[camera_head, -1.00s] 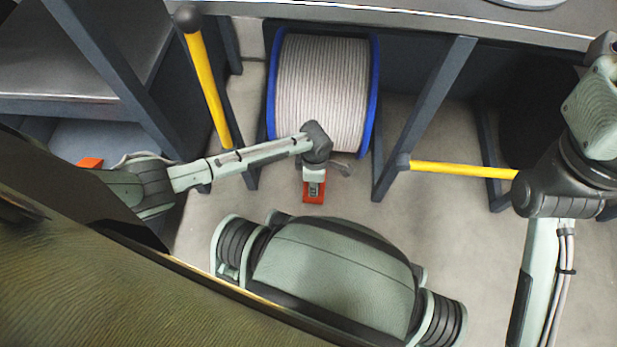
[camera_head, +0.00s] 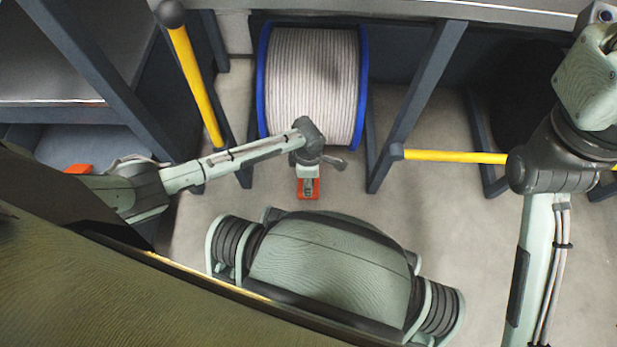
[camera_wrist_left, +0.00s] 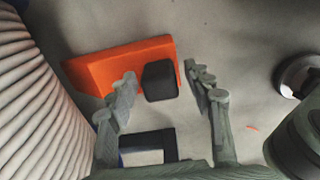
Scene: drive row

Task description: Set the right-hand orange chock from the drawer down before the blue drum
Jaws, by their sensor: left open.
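The blue drum (camera_head: 362,88) has blue end rims and pale rope wound on it, and stands under the bench. An orange chock (camera_head: 308,190) lies on the floor close in front of it; in the left wrist view the chock (camera_wrist_left: 105,65) has a dark grip block (camera_wrist_left: 160,80). My left gripper (camera_head: 307,173) is over the chock. In the left wrist view its fingers (camera_wrist_left: 160,74) are spread, with the block between them and gaps visible. A second orange piece (camera_head: 78,169) shows at the far left. My right arm is at the right; its gripper is out of view.
A yellow lever with a dark knob (camera_head: 172,14) rises left of the drum. A yellow bar (camera_head: 455,156) runs at right between dark bench legs (camera_head: 420,100). Bare floor (camera_head: 440,220) lies at the centre right.

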